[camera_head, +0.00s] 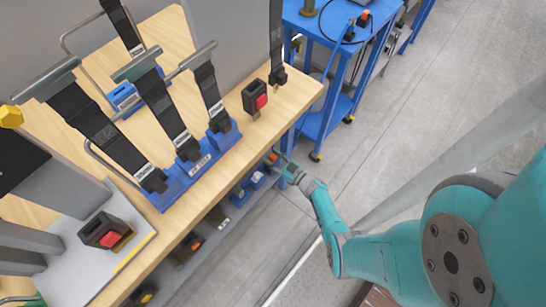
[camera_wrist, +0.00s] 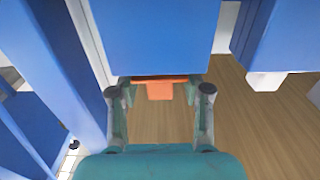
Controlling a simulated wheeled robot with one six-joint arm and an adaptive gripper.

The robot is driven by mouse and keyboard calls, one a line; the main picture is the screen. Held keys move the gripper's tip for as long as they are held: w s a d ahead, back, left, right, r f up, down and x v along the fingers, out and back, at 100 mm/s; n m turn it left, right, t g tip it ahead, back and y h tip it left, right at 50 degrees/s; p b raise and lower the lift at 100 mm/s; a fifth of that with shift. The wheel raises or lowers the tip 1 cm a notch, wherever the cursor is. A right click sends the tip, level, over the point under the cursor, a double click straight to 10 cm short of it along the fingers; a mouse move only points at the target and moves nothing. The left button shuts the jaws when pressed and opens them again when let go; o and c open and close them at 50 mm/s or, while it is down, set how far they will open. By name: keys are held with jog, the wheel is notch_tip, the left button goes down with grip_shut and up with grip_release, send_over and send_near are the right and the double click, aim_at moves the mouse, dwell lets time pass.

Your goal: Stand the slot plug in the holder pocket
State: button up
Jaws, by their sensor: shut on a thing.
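My gripper (camera_head: 278,162) is at the bench's front right edge in the head view, beside the blue table's leg. In the wrist view its two fingers (camera_wrist: 160,93) are on either side of an orange piece (camera_wrist: 159,89), which I take to be the slot plug. The gripper is shut on it. A large blue block (camera_wrist: 150,35) lies just beyond the plug and hides its far part. I cannot tell whether plug and block touch. I cannot make out the holder pocket for certain.
A wooden bench (camera_head: 236,150) carries blue blocks with black straps (camera_head: 205,160) and a black buckle with a red button (camera_head: 256,98). Blue parts (camera_head: 247,190) sit below its front edge. A blue table (camera_head: 323,60) stands at the back; grey floor (camera_head: 440,110) is clear at the right.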

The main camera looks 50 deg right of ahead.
jog(key=o, duration=1)
jog(key=shift+s, duration=0.1)
jog(key=s, duration=0.7)
jog(key=shift+s+d, duration=0.15)
jog(key=shift+s, duration=0.05)
